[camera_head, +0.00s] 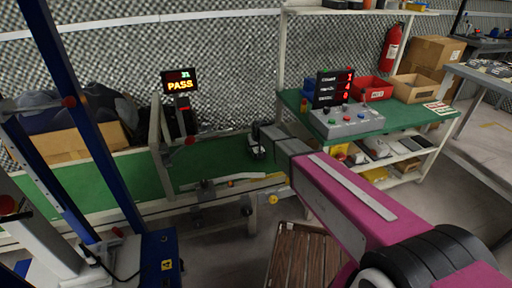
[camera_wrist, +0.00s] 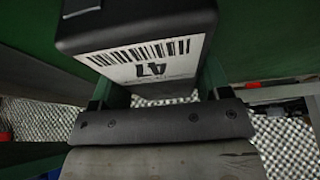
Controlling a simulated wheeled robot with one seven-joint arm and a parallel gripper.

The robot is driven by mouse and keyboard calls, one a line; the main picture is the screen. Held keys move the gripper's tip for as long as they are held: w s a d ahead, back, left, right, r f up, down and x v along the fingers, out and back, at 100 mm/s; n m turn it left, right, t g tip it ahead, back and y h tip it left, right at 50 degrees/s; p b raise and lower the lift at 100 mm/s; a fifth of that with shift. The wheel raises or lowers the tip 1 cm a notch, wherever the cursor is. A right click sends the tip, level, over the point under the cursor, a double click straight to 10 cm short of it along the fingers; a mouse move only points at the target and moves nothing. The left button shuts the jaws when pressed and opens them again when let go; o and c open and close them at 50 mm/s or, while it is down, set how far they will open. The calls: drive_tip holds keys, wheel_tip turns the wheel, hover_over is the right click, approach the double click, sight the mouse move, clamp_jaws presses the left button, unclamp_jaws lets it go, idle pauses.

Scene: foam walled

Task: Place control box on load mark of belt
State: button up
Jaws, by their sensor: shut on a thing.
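A dark control box (camera_wrist: 140,28) with a white barcode label reading 47 fills the upper middle of the wrist view. My gripper (camera_wrist: 158,88) is shut on it, with a finger at each side. In the head view, my gripper (camera_head: 257,148) is over the right part of the green belt (camera_head: 215,174), and the box is mostly hidden there by my arm. Contact between box and belt cannot be made out.
A frame with a PASS display (camera_head: 180,82) straddles the belt to the left. A green bench (camera_head: 405,118) at right carries a grey button panel (camera_head: 346,121), a red bin (camera_head: 372,88) and a cardboard tray (camera_head: 412,89). A wooden slatted pallet (camera_head: 300,258) lies below the belt.

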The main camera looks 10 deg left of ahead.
drive_tip(key=shift+f, duration=0.1)
drive_tip(key=o, duration=1.2)
drive_tip(key=v, duration=1.2)
drive_tip(key=s+d+f+m+g+h, duration=0.15)
drive_tip(key=s+d, duration=0.25)
drive_tip(key=d, duration=0.8)
drive_tip(key=s+d+f+m, duration=0.1)
drive_tip(key=s+d+m, duration=0.15)
drive_tip(key=d, duration=0.95)
drive_tip(key=s+d, duration=0.4)
drive_tip(key=d, duration=0.2)
drive_tip(key=s+d+m+g, duration=0.1)
drive_tip(key=s+d, duration=0.4)
drive_tip(key=d, duration=0.1)
drive_tip(key=s+d+m+g+h, duration=0.1)
drive_tip(key=s+d, duration=0.4)
drive_tip(key=d, duration=0.1)
drive_tip(key=shift+s+f+g, duration=0.1)
drive_tip(key=shift+f+g, duration=0.15)
drive_tip(key=shift+f, duration=0.1)
